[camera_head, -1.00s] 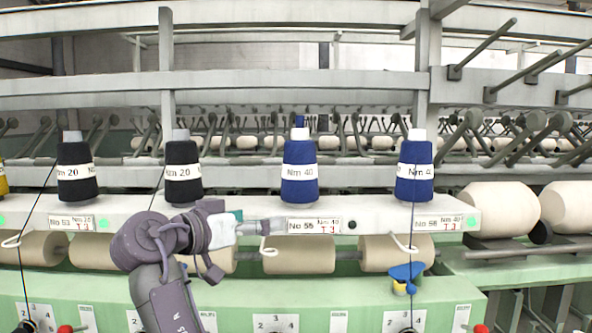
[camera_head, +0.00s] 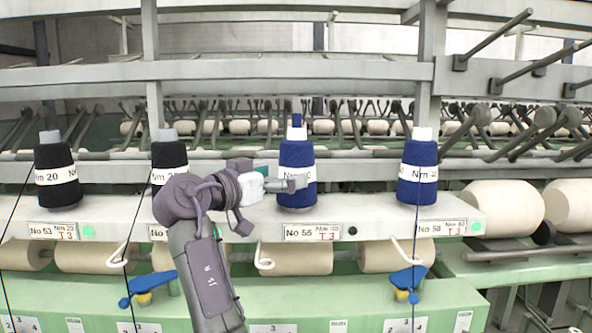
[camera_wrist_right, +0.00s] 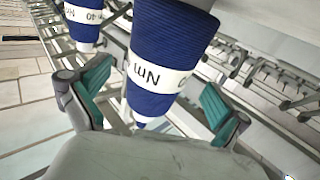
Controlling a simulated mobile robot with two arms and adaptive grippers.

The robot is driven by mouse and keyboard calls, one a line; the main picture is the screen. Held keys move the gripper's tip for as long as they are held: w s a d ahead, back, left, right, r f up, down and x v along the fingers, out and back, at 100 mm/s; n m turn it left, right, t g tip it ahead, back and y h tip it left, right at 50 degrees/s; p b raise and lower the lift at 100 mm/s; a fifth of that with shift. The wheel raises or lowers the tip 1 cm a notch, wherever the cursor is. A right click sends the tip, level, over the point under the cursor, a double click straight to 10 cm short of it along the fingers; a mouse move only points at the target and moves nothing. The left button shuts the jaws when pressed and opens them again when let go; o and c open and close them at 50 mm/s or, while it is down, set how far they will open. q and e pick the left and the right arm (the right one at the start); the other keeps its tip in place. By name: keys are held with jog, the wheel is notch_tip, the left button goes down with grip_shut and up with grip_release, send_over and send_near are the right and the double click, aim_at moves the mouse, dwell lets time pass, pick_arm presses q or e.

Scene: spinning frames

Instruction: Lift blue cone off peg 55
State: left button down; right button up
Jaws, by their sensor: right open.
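The blue cone (camera_head: 297,156) with a white "Nm 40" band stands upright on the white rail above the "No 55" label (camera_head: 313,232). Its white tip is up, and a small blue piece shows above it. The cone hides any peg inside it. My right gripper (camera_head: 292,184) is at the lower half of the cone and covers part of its band. In the right wrist view the cone (camera_wrist_right: 152,97) lies between the two spread teal-padded fingers (camera_wrist_right: 156,80), with a gap on each side. My left gripper is not in view.
Another blue cone (camera_head: 418,170) stands to the right above "No 56". Black cones (camera_head: 56,188) (camera_head: 170,156) stand to the left on the same white rail (camera_head: 375,212). Wire hooks (camera_head: 265,257) and blue levers (camera_head: 402,279) sit below. Grey bars cross behind the cones.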

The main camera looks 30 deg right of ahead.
aim_at(297, 172)
jog(key=p+x, duration=0.3)
jog(key=x, duration=0.1)
jog(key=shift+d, duration=0.1)
jog(key=shift+w+d+f, duration=0.1)
jog(key=shift+d+f, duration=0.05)
jog(key=shift+d, duration=0.1)
jog(key=shift+f, duration=0.1)
jog(key=shift+c, duration=0.2)
jog(key=shift+a, duration=0.25)
jog(key=c, duration=0.5)
jog(key=shift+d, duration=0.1)
jog(key=c, duration=0.8)
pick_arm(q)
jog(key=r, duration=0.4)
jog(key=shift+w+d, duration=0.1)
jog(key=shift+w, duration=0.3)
pick_arm(e)
jog(key=shift+c, duration=0.7)
